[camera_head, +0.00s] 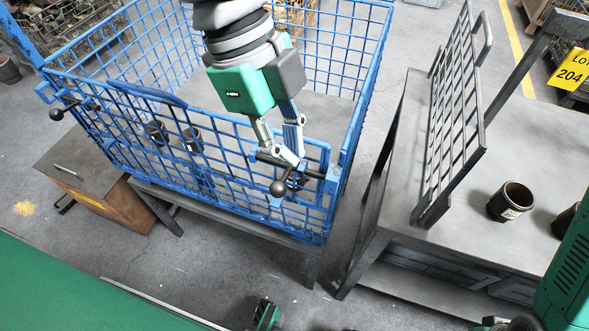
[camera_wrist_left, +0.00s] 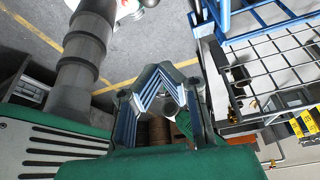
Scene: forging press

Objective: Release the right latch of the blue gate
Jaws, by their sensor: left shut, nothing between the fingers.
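The blue gate (camera_head: 190,150) is the mesh front of a blue wire cage. The left latch (camera_head: 57,114) has a similar ball knob at the other end. My left gripper (camera_head: 297,160) reaches down from above, with its fingers closed together and empty. Its fingertips are right at the right latch and hide part of it; I cannot tell whether they touch. The closed fingers also show in the left wrist view (camera_wrist_left: 160,85).
Dark cylindrical parts (camera_head: 191,140) sit inside the cage. At right, a grey table (camera_head: 400,215) carries an upright mesh rack (camera_head: 455,110) and a dark cup (camera_head: 511,201). A rusty box (camera_head: 105,190) stands at left. A floor gap separates cage and table.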

